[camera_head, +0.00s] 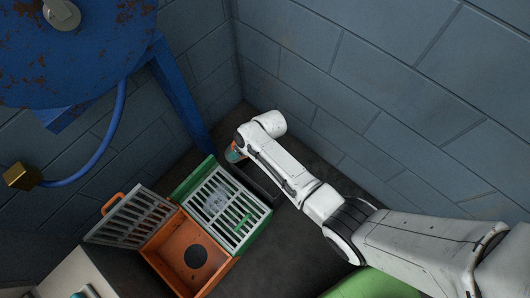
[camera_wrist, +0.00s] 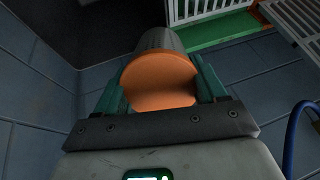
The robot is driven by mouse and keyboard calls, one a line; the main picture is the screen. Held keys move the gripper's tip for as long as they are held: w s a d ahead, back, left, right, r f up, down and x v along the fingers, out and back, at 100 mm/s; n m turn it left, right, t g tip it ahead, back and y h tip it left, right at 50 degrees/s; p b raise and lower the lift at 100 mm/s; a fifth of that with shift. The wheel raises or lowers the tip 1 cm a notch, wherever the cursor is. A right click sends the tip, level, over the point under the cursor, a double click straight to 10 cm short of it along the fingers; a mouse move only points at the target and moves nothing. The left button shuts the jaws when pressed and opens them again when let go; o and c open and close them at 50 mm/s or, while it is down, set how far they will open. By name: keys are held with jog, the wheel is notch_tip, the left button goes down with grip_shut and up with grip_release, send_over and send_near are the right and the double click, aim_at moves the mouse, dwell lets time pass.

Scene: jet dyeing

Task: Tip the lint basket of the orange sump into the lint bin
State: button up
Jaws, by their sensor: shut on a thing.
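My gripper (camera_wrist: 158,82) is shut on the lint basket (camera_wrist: 158,42), a grey cylinder with an orange round end facing the wrist camera. The teal fingers lie on either side of it. In the head view my gripper (camera_head: 236,152) is at the back, by the wall corner, mostly hidden by my arm; the basket is barely visible there. A dark open-looking box (camera_head: 262,184), perhaps the lint bin, lies just below the gripper in the picture, partly behind my arm. The orange sump (camera_head: 165,247) stands open, its grate (camera_head: 130,217) tilted back to the left. Contents of the basket are hidden.
The green sump (camera_head: 253,225) with its grate down stands between the orange sump and the dark box. A blue machine (camera_head: 75,50) on a blue leg (camera_head: 180,95) stands at left, with a blue hose (camera_head: 108,140). Block walls close in behind and right.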

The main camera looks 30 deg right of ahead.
jog(key=shift+s+d+f+t+y+b, duration=0.7)
jog(key=shift+d+f+b, duration=0.1)
jog(key=shift+b, duration=0.25)
jog(key=shift+s+d+r+t+y+b, duration=0.2)
jog(key=shift+d+r+t+y+b, duration=0.15)
jog(key=shift+t+y+b, duration=0.4)
jog(key=shift+f+b, duration=0.4)
jog(key=shift+b, duration=0.45)
jog(key=t+y+b, duration=0.1)
jog(key=b, duration=0.1)
jog(key=f+t+y+b, duration=0.1)
jog(key=b, duration=0.2)
jog(key=shift+s+d+f+y+b, duration=0.1)
jog(key=shift+s+y+b, duration=0.1)
jog(key=shift+y+b, duration=0.1)
jog(key=shift+s+d+r+t+y+b, duration=0.15)
jog(key=shift+t+y+b, duration=0.4)
jog(key=shift+b, duration=0.75)
jog(key=shift+s+d+r+t+y+b, duration=0.25)
jog(key=shift+s+d+t+y+b, duration=0.3)
jog(key=shift+b, duration=0.8)
jog(key=shift+s+d+r+t+y+b, duration=0.15)
jog(key=shift+r+t+y+b, duration=0.35)
jog(key=shift+b, duration=0.5)
jog(key=shift+s+d+r+t+y+b, duration=0.15)
jog(key=shift+r+t+y+b, duration=0.25)
jog(key=shift+r+b, duration=0.4)
jog(key=shift+d+r+t+y+b, duration=0.15)
jog(key=shift+r+t+y+b, duration=0.35)
jog(key=shift+b, duration=0.65)
